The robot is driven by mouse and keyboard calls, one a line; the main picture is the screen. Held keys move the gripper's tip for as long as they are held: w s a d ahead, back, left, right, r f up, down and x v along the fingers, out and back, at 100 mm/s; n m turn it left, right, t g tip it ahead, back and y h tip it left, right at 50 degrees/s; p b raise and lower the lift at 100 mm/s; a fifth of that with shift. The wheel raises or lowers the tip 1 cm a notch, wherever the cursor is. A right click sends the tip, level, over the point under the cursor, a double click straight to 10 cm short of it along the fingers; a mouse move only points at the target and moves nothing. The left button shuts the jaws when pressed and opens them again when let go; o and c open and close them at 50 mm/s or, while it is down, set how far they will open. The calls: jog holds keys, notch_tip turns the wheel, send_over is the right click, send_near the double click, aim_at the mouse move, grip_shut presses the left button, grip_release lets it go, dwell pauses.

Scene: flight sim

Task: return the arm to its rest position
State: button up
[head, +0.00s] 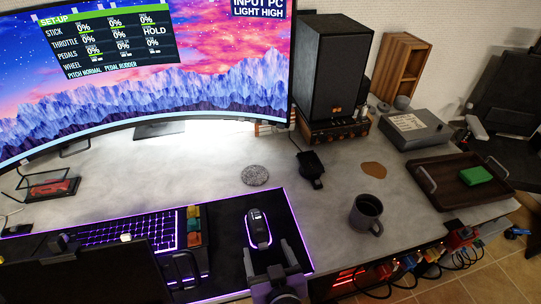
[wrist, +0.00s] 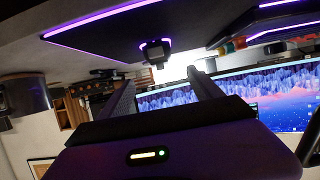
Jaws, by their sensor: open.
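My gripper (head: 268,256) is at the bottom of the head view, low over the front of the desk mat (head: 228,215). Its two fingers are apart, with nothing between them. In the wrist view the gripper (wrist: 165,83) shows its fingers spread, with the scene upside down. A dark mouse (head: 258,228) rests on the mat just beyond the fingertips; it also shows in the wrist view (wrist: 155,50). The rest of my arm is mostly out of the head view.
A backlit keyboard (head: 125,230) and a coloured button box (head: 194,240) lie to the left. A dark mug (head: 366,213) stands to the right, with a tray (head: 450,185) holding a green block (head: 475,176) farther right. The monitor (head: 150,80) and speaker (head: 333,70) stand behind.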

jog(key=s+r+n+t+y, duration=0.2)
jog(key=s+r, duration=0.1)
jog(key=r, duration=0.3)
jog(key=s+d+r+m+h, duration=0.2)
jog(key=s+d+h, duration=0.1)
jog(key=s+d, duration=0.8)
jog(key=s+d+r+m+h, duration=0.2)
jog(key=s+d, duration=0.8)
jog(key=s, duration=0.6)
jog(key=shift+d+r+m+h, duration=0.2)
jog(key=shift+d+m+h, duration=0.2)
jog(key=shift+m, duration=0.2)
